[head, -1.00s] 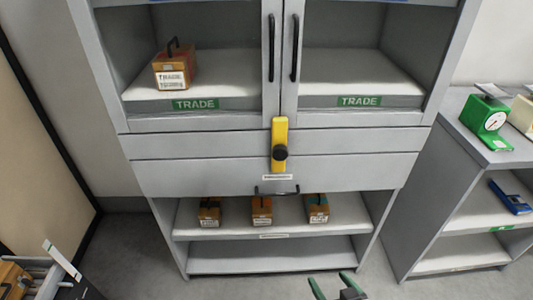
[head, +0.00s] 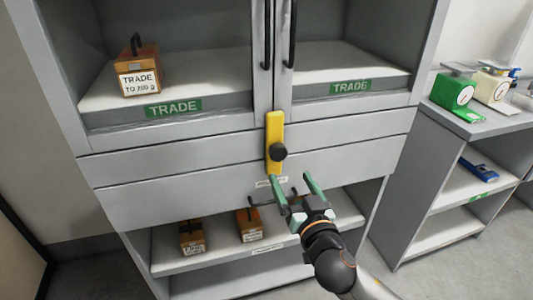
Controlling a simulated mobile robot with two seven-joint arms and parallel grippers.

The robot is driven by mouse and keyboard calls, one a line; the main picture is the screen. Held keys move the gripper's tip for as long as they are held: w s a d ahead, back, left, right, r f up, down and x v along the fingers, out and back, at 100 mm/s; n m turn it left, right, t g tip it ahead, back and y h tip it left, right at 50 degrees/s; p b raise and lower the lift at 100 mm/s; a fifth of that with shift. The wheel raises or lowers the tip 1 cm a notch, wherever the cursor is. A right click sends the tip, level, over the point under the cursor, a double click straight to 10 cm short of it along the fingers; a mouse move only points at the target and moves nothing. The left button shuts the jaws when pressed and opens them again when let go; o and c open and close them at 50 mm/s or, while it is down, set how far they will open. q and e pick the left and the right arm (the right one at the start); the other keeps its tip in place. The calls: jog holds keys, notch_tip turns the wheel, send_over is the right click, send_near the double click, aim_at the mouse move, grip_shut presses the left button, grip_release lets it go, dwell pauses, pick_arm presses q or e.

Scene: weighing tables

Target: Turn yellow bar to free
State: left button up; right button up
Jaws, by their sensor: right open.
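The yellow bar (head: 274,130) stands upright on the grey cabinet front, across the bottom of the gap between the two upper doors and over the drawer panels. A round black knob (head: 278,152) sits on its lower part. My right gripper (head: 292,182) is open and empty, just below the bar. Its green-tipped fingers point up towards the cabinet. One fingertip appears close to the bar's lower end; I cannot tell if they touch. My left gripper is not in view.
Two black door handles (head: 267,35) hang above the bar. A wooden box (head: 138,75) stands on the upper left shelf behind the doors. Wooden boxes (head: 249,225) sit on the lower shelf. A side shelf unit (head: 485,127) at right carries green and cream scales (head: 455,92).

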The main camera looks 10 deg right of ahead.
aim_at(280, 155)
jog(key=w, duration=1.2)
jog(key=shift+w+r+p, duration=0.1)
jog(key=shift+w+p, duration=0.15)
jog(key=shift+p, duration=0.05)
jog(key=shift+d, duration=0.1)
grip_shut()
dwell(0.5)
